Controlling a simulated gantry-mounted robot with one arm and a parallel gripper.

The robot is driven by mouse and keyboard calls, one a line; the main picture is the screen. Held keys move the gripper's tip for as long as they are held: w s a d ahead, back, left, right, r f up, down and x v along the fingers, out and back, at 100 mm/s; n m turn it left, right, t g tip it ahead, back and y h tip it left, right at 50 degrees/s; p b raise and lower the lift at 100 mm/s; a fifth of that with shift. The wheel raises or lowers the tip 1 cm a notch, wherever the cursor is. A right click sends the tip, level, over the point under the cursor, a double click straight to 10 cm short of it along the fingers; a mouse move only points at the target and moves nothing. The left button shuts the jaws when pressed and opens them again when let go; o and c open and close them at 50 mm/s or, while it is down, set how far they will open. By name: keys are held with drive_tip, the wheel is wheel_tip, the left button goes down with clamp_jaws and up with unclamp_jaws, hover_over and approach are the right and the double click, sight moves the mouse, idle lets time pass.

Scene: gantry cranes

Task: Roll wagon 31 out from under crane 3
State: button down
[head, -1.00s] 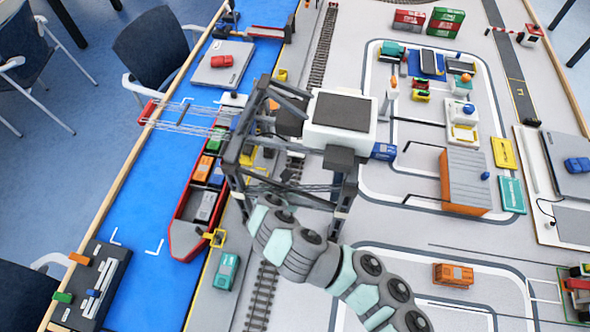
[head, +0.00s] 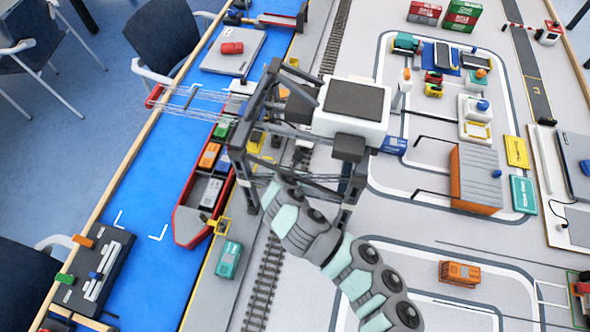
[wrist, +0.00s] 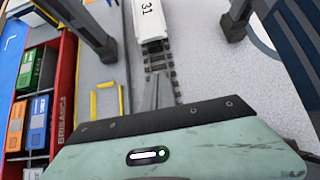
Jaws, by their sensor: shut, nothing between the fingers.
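Wagon 31 is a white wagon (wrist: 149,18) with a black "31" on top. It stands on the rails (wrist: 163,70) at the top of the wrist view, between dark crane legs (wrist: 88,28). My gripper (wrist: 157,96) is shut and empty, low over the track and short of the wagon's near end, apart from it in the picture. In the head view the crane (head: 347,108), with its white machine house and dark frame, straddles the track. My arm reaches up to its near side.
A red ship (head: 183,228) with coloured containers lies left of the track in blue water. A yellow bracket (wrist: 95,103) stands between ship and rails. A teal vehicle (head: 229,259) is left of the near track (head: 265,275), which looks clear. An orange building (head: 476,180) stands right.

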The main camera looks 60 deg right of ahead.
drive_tip(key=shift+b+x, duration=0.3)
drive_tip(key=shift+x, duration=1.5)
drive_tip(key=shift+w+d, duration=0.25)
drive_tip(key=shift+d, duration=0.75)
drive_tip(key=shift+w+d, duration=0.2)
drive_tip(key=shift+d, duration=0.75)
drive_tip(key=shift+d, duration=0.1)
drive_tip(key=shift+w+d+p, duration=0.25)
drive_tip(key=shift+d+p, duration=0.35)
drive_tip(key=shift+d, duration=0.6)
drive_tip(key=shift+w+d, duration=0.2)
drive_tip(key=shift+d, duration=0.25)
drive_tip(key=shift+w+d+p, duration=0.15)
drive_tip(key=shift+d+p, duration=0.2)
drive_tip(key=shift+d, duration=0.6)
